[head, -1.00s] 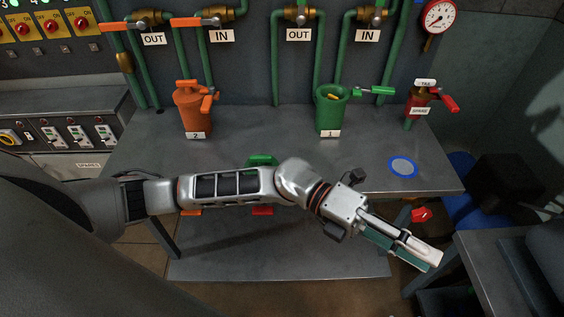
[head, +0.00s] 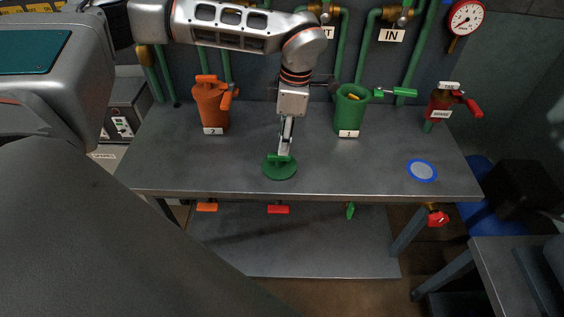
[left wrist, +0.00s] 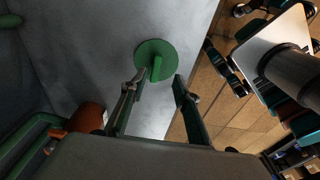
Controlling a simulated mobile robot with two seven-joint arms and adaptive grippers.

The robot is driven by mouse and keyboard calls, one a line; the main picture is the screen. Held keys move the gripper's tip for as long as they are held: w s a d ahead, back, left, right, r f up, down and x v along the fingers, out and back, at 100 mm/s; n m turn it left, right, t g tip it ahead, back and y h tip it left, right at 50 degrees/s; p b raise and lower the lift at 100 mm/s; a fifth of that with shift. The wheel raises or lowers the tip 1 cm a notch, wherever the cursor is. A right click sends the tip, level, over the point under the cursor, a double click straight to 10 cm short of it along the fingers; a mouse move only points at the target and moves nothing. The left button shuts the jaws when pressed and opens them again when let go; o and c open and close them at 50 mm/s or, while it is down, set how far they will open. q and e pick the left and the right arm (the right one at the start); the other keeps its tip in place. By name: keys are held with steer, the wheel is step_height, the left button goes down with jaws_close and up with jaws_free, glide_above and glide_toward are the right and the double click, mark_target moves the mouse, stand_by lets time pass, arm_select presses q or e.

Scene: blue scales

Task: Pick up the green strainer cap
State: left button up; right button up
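The green strainer cap (head: 280,170) is a round disc with a raised bar handle. It lies on the metal table near the front edge, left of the middle. In the left wrist view the cap (left wrist: 150,50) is just beyond my fingertips, its handle in line with the gap between them. My left gripper (head: 286,150) points down at the cap from behind it. In the left wrist view the gripper (left wrist: 157,88) has its two fingers apart with nothing between them. Whether a finger touches the cap is unclear. My right gripper is not in view.
A green strainer (head: 350,112) labelled 1 stands open-topped at the back, right of my gripper. An orange strainer (head: 212,108) labelled 2 stands left. A blue-rimmed disc (head: 422,171) lies at the right. A red spare unit (head: 440,106) stands at the back right. The table's front middle is clear.

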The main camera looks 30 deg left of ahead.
mark_target(279, 157)
arm_select(q)
steer(key=shift+a, duration=0.35)
steer(key=f, duration=0.5)
steer(key=a+f, duration=0.1)
steer(key=f, duration=0.1)
steer(key=shift+s+f, duration=0.1)
steer(key=shift+f, duration=0.15)
steer(key=shift+c, duration=0.5)
steer(key=shift+d, duration=0.1)
jaws_close()
